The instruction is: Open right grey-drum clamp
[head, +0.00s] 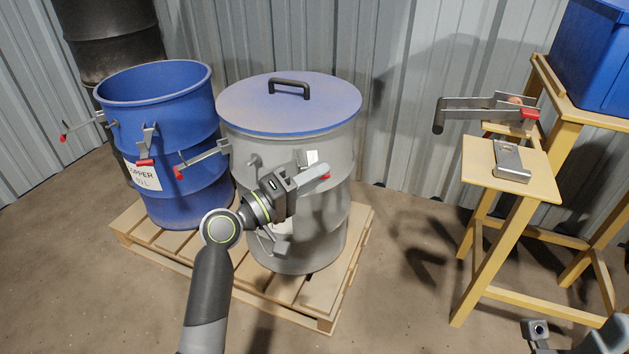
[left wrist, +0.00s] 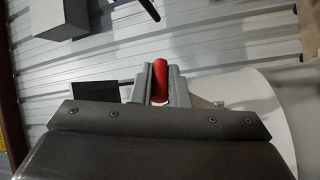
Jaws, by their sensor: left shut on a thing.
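The grey drum (head: 334,225) stands on a pallet with a blue lid (head: 245,104) on top. The lid has a black handle (head: 289,88). My left gripper (head: 312,178) is at the drum's right front, shut on the red tip of the right clamp (head: 326,176). In the left wrist view the red tip (left wrist: 160,80) stands between the two grey fingers. The gripper hides much of this clamp, so its lever angle is unclear. The drum's left clamp (head: 205,157) sticks out to the left, red tip outermost. A part of my right gripper (head: 537,331) shows at the lower right; its jaws are unclear.
An open blue drum (head: 182,110) with red-tipped clamps shares the pallet (head: 290,292) at left. A wooden stand (head: 540,182) at right holds metal parts, and a blue bin (head: 590,60) sits behind it. Bare floor lies between pallet and stand.

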